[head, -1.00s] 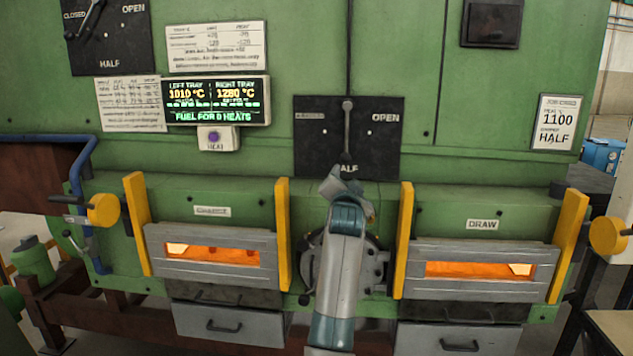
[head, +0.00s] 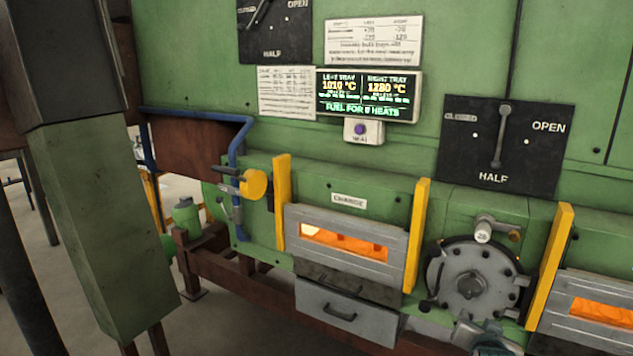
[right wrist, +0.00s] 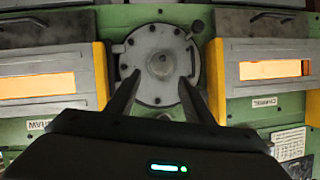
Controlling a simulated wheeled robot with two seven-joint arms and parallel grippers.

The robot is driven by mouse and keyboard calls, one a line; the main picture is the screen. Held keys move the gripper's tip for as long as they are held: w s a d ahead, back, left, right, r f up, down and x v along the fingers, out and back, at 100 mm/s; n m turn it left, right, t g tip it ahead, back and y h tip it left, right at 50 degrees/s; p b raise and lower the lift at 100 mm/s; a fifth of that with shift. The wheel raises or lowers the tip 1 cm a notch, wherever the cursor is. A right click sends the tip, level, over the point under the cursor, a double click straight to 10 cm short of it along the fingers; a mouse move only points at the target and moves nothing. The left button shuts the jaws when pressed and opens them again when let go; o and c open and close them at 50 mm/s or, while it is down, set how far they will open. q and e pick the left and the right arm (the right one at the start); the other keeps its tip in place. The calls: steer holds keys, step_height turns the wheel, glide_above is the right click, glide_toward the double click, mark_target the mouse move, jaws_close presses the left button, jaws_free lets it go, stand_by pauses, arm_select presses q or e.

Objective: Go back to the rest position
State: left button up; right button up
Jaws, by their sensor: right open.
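My right gripper (right wrist: 158,92) is open and empty in the right wrist view, its two fingers apart in front of the round bolted hatch (right wrist: 160,64). In the head view only part of my right arm shows at the bottom edge, below that hatch (head: 470,283). The damper lever (head: 501,140) stands on the black plate, near vertical, its lower end toward HALF, and nothing touches it. My left gripper is not in view.
The charge door (head: 338,245) with its glowing slot is left of the hatch; the draw door (head: 597,312) is at the right edge. Yellow posts (head: 417,235) stick out beside the doors. A green pillar (head: 95,215) stands at the left. The display (head: 368,95) reads 1010 and 1280 °C.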

steer(key=s+a+f+n+g+y, duration=0.2)
steer(key=s+a+f+n, duration=0.15)
steer(key=s+f, duration=0.65)
steer(key=s+a+f+n+g+y, duration=0.1)
steer(key=s+a+f+n+g, duration=0.15)
steer(key=s+a+f, duration=0.7)
steer(key=s+a+f+n+g+y, duration=0.1)
steer(key=s+n+g, duration=0.1)
steer(key=s, duration=1)
steer(key=s+a+f+n+g+y, duration=0.1)
steer(key=s+g, duration=0.2)
steer(key=s, duration=0.9)
step_height(320, 180, down, 31)
steer(key=s+b, duration=0.1)
steer(key=b, duration=0.3)
steer(key=s+d+f+g+b, duration=0.2)
steer(key=s+f, duration=1.6)
steer(key=f, duration=0.3)
steer(key=shift+d+f+b, duration=0.3)
steer(key=shift+d+b, duration=0.05)
steer(key=shift+d, duration=0.05)
steer(key=shift+s, duration=0.1)
